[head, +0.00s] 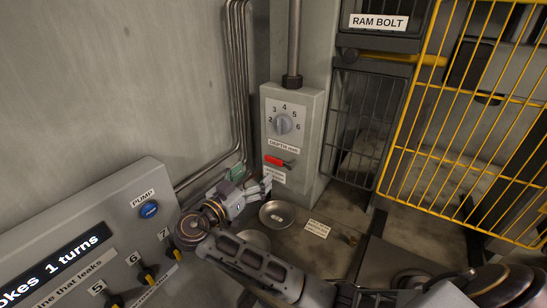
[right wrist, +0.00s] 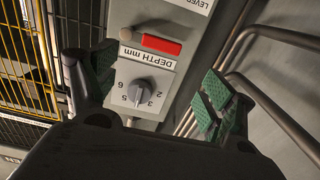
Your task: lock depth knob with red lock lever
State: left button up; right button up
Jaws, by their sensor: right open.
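The depth knob (head: 285,124) is a round grey dial on a grey box, with numbers around it and a "DEPTH mm" label below. The red lock lever (head: 275,161) lies roughly level below that label. My right gripper (head: 248,180) is open and empty, in front of and below the lever. In the right wrist view, which is upside down, the knob (right wrist: 142,92) and red lever (right wrist: 161,45) appear between my open green-padded fingers (right wrist: 158,82), apart from both. I cannot tell the dial's exact setting. My left gripper is not in view.
Metal pipes (head: 240,80) run down the wall left of the box. A yellow cage door (head: 465,110) stands open at the right. A panel with a blue pump button (head: 149,209) is at the lower left. A round metal dish (head: 277,214) is below the box.

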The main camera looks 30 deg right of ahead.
aim_at(273, 159)
jog(key=p+x, duration=0.3)
jog(key=x, duration=0.6)
jog(key=shift+w+d+r, duration=0.1)
jog(key=shift+w+d, duration=0.05)
jog(key=shift+d, duration=0.15)
jog(key=shift+p+x, duration=0.3)
jog(key=shift+x, duration=0.65)
jog(key=c, duration=1.5)
jog(key=shift+o, duration=0.2)
jog(key=shift+f, duration=0.2)
